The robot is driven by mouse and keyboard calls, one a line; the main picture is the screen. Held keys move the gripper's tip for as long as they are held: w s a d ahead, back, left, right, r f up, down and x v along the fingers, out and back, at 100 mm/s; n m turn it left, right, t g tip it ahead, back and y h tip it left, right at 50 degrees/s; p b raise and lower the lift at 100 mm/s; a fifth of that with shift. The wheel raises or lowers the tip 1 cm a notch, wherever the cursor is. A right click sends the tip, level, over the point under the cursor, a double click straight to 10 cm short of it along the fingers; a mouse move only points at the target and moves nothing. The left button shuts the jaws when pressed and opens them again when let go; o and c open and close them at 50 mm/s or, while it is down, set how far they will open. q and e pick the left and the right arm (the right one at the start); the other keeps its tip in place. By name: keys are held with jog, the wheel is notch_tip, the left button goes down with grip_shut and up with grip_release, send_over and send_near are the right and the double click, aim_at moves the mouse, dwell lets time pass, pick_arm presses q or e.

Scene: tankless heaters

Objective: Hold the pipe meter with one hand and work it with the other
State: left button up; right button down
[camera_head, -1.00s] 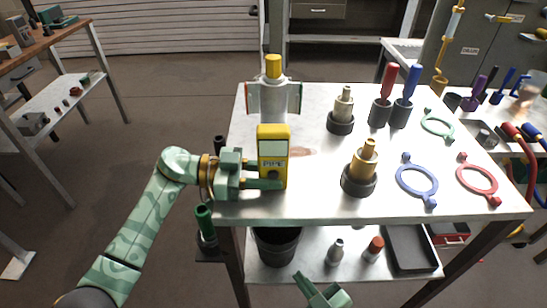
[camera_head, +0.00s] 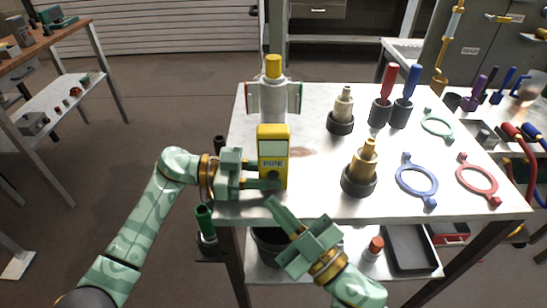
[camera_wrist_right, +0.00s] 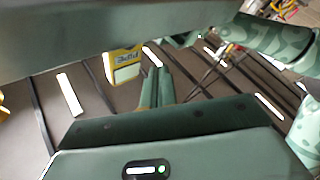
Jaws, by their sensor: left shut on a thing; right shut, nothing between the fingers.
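The yellow pipe meter (camera_head: 273,142) stands upright at the table's near left edge, with a grey screen and the word PIPE on its front. My left gripper (camera_head: 268,184) is shut on its lower part from the left. My right gripper (camera_head: 275,206) is shut and empty, just below and in front of the meter, its fingertips pointing up and left toward it. They look apart from the meter. In the right wrist view the meter (camera_wrist_right: 122,66) shows tilted beyond the closed fingers (camera_wrist_right: 157,88).
A grey fitting with a yellow cap (camera_head: 273,68) stands behind the meter. A brass fitting (camera_head: 362,165) stands on a dark base to the right. A blue ring (camera_head: 404,185) and a red ring (camera_head: 466,185) lie farther right. A black bin (camera_head: 268,240) is on the lower shelf.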

aim_at(262, 171)
jog(key=shift+w, duration=1.9)
jog(key=shift+w, duration=0.1)
dwell(0.4)
jog(key=shift+w, duration=0.4)
dwell(0.4)
jog(key=shift+s, duration=0.6)
jog(key=shift+s, duration=0.1)
